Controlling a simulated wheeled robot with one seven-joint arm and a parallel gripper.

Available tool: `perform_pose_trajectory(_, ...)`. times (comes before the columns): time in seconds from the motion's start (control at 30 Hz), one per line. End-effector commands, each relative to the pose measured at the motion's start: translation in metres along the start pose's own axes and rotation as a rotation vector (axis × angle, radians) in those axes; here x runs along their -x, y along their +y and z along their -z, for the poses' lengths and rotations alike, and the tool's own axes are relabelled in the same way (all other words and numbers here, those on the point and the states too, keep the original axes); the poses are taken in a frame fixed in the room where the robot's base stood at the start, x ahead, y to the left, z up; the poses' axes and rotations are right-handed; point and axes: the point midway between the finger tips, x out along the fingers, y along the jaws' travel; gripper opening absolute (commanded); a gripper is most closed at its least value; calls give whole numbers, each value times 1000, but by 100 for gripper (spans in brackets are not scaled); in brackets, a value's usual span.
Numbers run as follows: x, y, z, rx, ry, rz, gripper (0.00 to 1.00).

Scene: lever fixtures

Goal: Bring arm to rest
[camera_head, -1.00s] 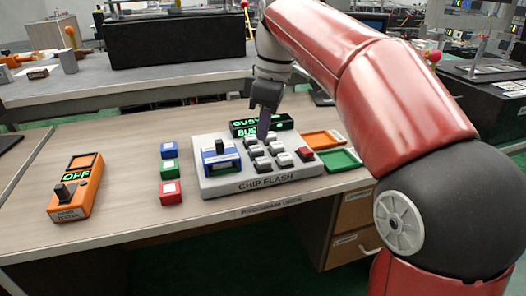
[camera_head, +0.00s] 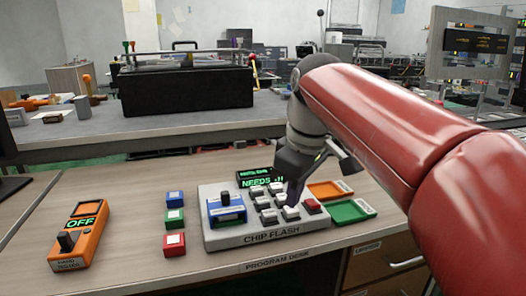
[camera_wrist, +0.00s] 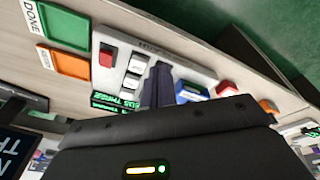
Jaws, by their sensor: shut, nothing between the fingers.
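My gripper (camera_head: 291,203) is shut and empty, pointing down at the white keys of the grey CHIP FLASH fixture (camera_head: 270,236). I cannot tell whether the tips touch a key. In the wrist view its dark closed fingers (camera_wrist: 158,86) reach over the fixture's key panel (camera_wrist: 190,62). A blue socket block (camera_head: 227,212) with a black lever stands on the fixture's left side. A red key (camera_head: 312,206) is at its right. The display (camera_head: 262,182) behind the keys reads "NEEDS" and more text, partly hidden by my gripper.
An orange tester (camera_head: 79,238) reading OFF lies at the left. Blue (camera_head: 175,198), green (camera_head: 175,218) and red (camera_head: 174,243) blocks stand in a column beside the fixture. Orange (camera_head: 328,190) and green (camera_head: 350,211) trays lie to its right. A bench with a black box (camera_head: 187,90) stands behind.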

Motion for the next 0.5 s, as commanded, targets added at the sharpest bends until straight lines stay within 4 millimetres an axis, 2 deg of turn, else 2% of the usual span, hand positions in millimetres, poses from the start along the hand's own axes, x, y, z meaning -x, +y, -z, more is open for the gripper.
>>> perform_pose_trajectory(0.03, -5, -8, -24, -96, 13, -37, 0)
perform_pose_trajectory(0.17, -30, -26, -78, -353, 63, -119, 0)
perform_pose_trajectory(0.3, -64, -47, -132, -606, 135, -188, 0)
perform_pose_trajectory(0.4, -89, -61, -161, -744, 184, -216, 0)
perform_pose_trajectory(0.5, -108, -71, -180, -838, 218, -232, 0)
